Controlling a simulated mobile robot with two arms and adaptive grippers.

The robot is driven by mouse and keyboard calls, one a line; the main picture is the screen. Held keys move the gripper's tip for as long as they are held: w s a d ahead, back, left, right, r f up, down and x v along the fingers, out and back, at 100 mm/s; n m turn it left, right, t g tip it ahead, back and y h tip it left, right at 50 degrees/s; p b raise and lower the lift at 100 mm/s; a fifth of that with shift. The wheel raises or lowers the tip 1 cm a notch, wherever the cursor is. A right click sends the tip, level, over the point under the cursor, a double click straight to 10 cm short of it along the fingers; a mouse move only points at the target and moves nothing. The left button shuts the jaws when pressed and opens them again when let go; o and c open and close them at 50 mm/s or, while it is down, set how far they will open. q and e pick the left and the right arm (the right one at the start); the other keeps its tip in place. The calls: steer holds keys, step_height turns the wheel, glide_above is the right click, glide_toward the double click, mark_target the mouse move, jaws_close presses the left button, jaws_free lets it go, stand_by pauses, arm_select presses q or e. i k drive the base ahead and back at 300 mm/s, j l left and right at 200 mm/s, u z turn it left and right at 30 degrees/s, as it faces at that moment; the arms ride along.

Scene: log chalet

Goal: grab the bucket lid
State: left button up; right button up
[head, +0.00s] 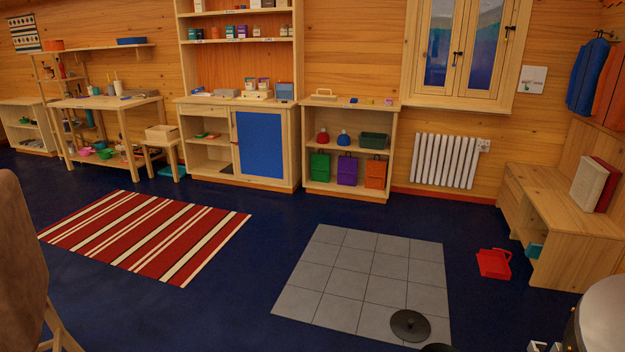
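A round black disc with a small raised knob, which looks like the bucket lid (410,325), lies flat on the grey tiled floor pad near its front edge. Another dark rounded thing (437,348) is cut off by the bottom edge just to its right, so I cannot tell what it is. No bucket is clearly recognisable. Two small pale tips at the bottom edge, right of the pad, look like part of my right gripper (545,347). They are apart from the lid, and too little shows to tell their opening. My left gripper is not in view.
The tiled pad (360,275) is otherwise bare. A red dustpan-like thing (494,263) lies on the blue floor by the wooden bench (560,215). A striped rug (150,232) lies left. A rounded silvery shape (603,315) fills the bottom right corner. Shelves line the back wall.

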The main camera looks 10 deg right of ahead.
mark_target(410, 326)
steer(key=i, duration=1.95)
steer(key=i+z, duration=0.15)
steer(key=i, duration=0.4)
steer(key=i+j+z, duration=0.15)
steer(key=i, duration=0.35)
steer(key=i+j+z, duration=0.2)
steer(key=i, duration=0.35)
steer(key=z, duration=1.9)
